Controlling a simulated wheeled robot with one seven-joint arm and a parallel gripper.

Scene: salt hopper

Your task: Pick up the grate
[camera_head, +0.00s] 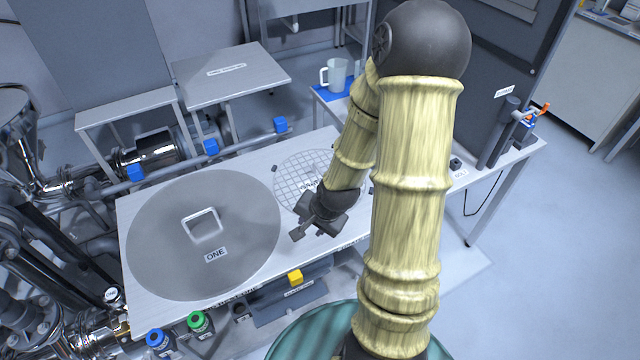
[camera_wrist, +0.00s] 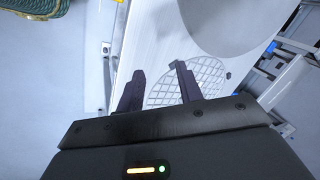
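The grate (camera_head: 296,168) is a round, pale wire mesh lying flat in the white bench top, with a small dark-lettered label near its middle. My arm and gripper cover its right and front parts in the head view. The grate also shows in the wrist view (camera_wrist: 212,76), partly behind one finger and the gripper body. My gripper (camera_head: 308,231) hangs above the bench near the grate's front edge. In the wrist view, its two dark fingers (camera_wrist: 158,86) stand apart with nothing between them. I cannot tell how high the fingertips are above the bench.
A large grey round lid (camera_head: 160,240) marked ONE, with a square handle (camera_head: 202,224), lies left of the grate. A pipe with blue blocks (camera_head: 211,146) runs behind the bench. A jug (camera_head: 338,75) stands on a blue mat at the back. Dark cylinders (camera_head: 505,125) stand at right.

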